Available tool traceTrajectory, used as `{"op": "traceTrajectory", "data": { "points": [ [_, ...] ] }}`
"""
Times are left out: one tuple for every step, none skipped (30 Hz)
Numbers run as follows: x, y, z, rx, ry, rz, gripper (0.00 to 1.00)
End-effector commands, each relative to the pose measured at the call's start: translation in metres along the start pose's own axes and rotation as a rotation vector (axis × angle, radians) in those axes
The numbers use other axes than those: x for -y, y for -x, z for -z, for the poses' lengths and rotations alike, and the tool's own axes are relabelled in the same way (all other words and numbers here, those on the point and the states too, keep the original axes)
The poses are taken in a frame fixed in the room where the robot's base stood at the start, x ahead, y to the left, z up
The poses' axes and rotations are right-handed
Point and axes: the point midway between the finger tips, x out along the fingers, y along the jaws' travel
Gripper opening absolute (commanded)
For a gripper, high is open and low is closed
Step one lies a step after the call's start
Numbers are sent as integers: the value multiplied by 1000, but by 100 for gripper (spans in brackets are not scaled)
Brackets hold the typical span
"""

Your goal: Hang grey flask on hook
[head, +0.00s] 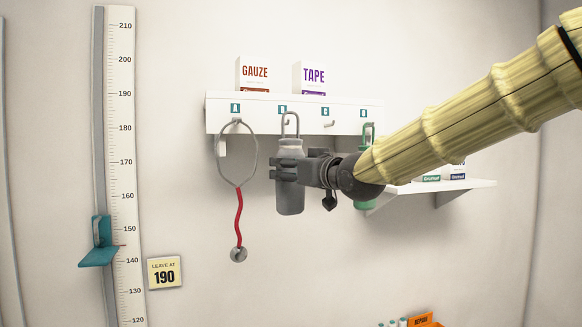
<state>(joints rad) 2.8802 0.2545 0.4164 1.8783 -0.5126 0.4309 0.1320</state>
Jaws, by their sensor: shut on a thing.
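The grey flask (290,200) is upright with a wire loop (290,114) on top. My gripper (277,170) is shut around its upper body from the right. The loop overlaps the white hook rail (349,123) at the second label, and part of a small hook shows within the loop. I cannot tell whether the loop is over that hook or in front of it. Hook C (329,124) is bare. A green flask (364,205) hangs below the fourth label, mostly hidden by my arm.
A stethoscope (239,212) hangs at label A, close left of the flask. GAUZE (254,74) and TAPE (312,76) boxes stand on the rail's top. A lower shelf (470,187) with boxes is at right. A height scale (122,170) and a "LEAVE AT 190" sign (164,273) are at left.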

Motion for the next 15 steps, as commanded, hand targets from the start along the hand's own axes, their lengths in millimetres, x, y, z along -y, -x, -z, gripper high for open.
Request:
{"op": "traceTrajectory", "data": {
  "points": [
    [0, -2, 1, 0, 0, 0, 32],
    [-1, -4, 1, -1, 0, 0, 32],
    [-1, -5, 1, -1, 0, 0, 32],
    [-2, -7, 1, -1, 0, 0, 32],
    [-2, -8, 1, -1, 1, 0, 32],
    [-3, -10, 2, -2, 1, 0, 32],
    [-3, -11, 1, -2, 1, 0, 32],
    [-3, -12, 1, -2, 1, 0, 32],
    [-4, -14, 1, -1, 1, 0, 32],
    [-4, -16, 1, -1, 1, 0, 32],
    [-4, -17, 0, -1, 1, 0, 32],
    [-5, -19, 0, -1, 1, 0, 32],
    [-5, -20, 0, -1, 1, 0, 32],
    [-5, -21, 0, -1, 1, 0, 32],
    [-6, -23, 0, -2, 1, 0, 32]
  ]
}}
